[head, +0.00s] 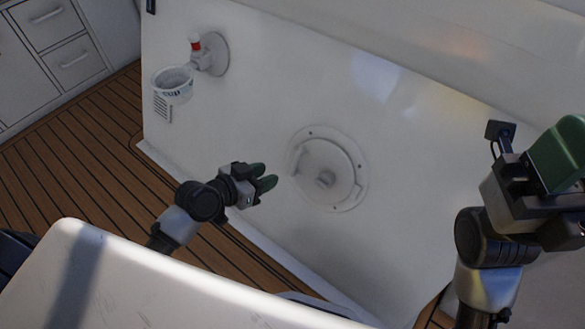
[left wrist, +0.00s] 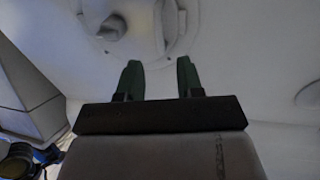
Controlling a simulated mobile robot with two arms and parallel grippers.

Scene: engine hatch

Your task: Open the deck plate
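A red-capped fitting (head: 196,50) with a white cup-shaped holder (head: 173,84) is mounted on the panel at upper left. A white rounded surface (head: 150,285) fills the lower foreground. Drawers (head: 60,45) stand at far left above the wooden floor (head: 70,165).

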